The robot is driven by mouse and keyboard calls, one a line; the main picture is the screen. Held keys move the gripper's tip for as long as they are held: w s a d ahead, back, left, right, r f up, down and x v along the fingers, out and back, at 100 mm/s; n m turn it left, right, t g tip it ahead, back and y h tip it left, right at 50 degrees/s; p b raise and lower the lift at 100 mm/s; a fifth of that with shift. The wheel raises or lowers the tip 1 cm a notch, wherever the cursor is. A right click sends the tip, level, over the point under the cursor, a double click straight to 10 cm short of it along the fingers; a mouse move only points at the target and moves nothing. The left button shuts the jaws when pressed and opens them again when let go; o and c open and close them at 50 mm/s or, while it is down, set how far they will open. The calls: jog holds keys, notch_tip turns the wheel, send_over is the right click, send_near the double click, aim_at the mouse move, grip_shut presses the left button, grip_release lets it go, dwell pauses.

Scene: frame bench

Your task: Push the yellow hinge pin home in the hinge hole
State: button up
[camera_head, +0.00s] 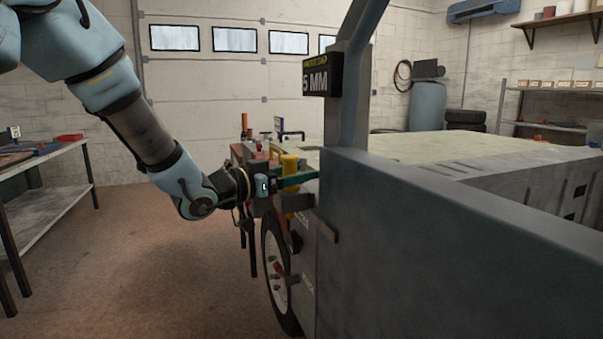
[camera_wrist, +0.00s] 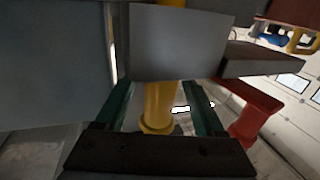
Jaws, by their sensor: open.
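The yellow hinge pin (camera_head: 290,164) stands upright at the grey frame's near corner in the head view. In the wrist view the pin (camera_wrist: 158,103) shows a wider collar and runs up to a grey hinge block (camera_wrist: 180,42). More yellow shows past the block's far side, at the picture's top edge. My gripper (camera_head: 292,182) is level with the pin. In the wrist view its green fingers (camera_wrist: 157,86) are open, one on each side of the pin, with gaps visible. The hinge hole itself is hidden, so I cannot tell how deep the pin sits.
The large grey frame (camera_head: 450,240) fills the right. A sign reading 5 MM (camera_head: 321,76) hangs above the pin. A wheel (camera_head: 278,275) is below the gripper. A side bench (camera_head: 45,170) stands at the left, with open floor (camera_head: 150,270) between.

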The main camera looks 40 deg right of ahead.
jog(key=a+b, duration=0.1)
jog(key=a, duration=0.8)
jog(key=shift+w+a, duration=0.3)
jog(key=shift+a, duration=0.1)
jog(key=shift+a, duration=0.1)
